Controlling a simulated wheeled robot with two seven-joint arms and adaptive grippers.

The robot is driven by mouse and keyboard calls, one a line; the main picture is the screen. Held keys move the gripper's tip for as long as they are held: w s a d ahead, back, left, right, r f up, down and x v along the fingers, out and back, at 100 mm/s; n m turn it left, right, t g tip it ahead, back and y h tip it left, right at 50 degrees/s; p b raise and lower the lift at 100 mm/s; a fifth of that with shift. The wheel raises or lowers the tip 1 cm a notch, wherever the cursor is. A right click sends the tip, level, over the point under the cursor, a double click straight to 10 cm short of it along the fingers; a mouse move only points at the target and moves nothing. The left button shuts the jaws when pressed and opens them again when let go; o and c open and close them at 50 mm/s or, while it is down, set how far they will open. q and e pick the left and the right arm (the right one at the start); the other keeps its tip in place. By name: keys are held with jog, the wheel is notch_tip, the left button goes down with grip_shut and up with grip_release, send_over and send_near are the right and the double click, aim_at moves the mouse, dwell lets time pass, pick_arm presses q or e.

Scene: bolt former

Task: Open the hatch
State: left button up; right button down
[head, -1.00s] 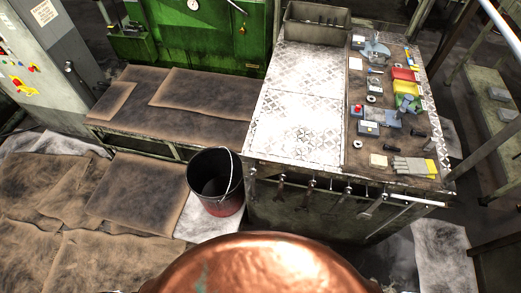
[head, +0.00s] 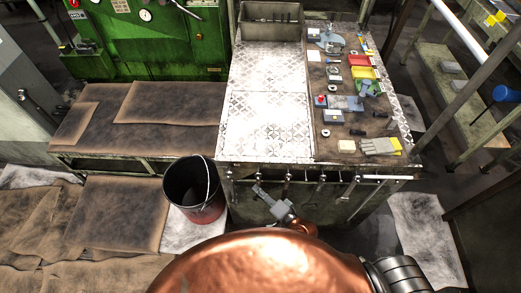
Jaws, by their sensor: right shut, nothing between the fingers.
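The green machine (head: 170,45) stands at the back left, with round gauges on its front. I cannot tell which part of it, if any, is the hatch. My right gripper (head: 260,190) is shut and empty, in front of the workbench's near edge and right of the bucket, well away from the green machine. My copper-coloured body hides part of the right arm. My left gripper is out of view.
The workbench (head: 268,125) carries several tools and small parts, and a grey tray (head: 271,30) at its back. Tools hang along its near edge. A low platform (head: 170,105) lies before the machine.

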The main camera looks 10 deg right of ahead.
aim_at(260, 152)
jog(key=w+a+r+m+t+h, duration=0.1)
jog(key=w+r+m+t, duration=0.15)
jog(key=r+m, duration=0.4)
jog(key=w+a+r+m+t+h, duration=0.1)
jog(key=r+m+t+h, duration=0.1)
jog(key=r+m+t, duration=0.35)
jog(key=d+m+g+h, duration=0.1)
jog(key=m+h, duration=0.2)
jog(key=m, duration=0.2)
jog(key=d+f+m+g+h, duration=0.1)
jog(key=m+h, duration=0.2)
jog(key=m, duration=0.3)
jog(key=d+m+g+h, duration=0.1)
jog(key=m+h, duration=0.1)
jog(key=m, duration=0.4)
jog(key=shift+s+f+g+h, duration=0.2)
jog(key=shift+g+h, duration=0.1)
jog(key=shift+h, duration=0.1)
pick_arm(q)
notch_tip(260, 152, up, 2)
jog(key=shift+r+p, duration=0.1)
jog(key=shift+p, duration=0.95)
pick_arm(e)
jog(key=shift+m, duration=0.4)
jog(key=x, duration=0.9)
jog(key=shift+w+d+f, duration=0.3)
jog(key=shift+f, duration=0.05)
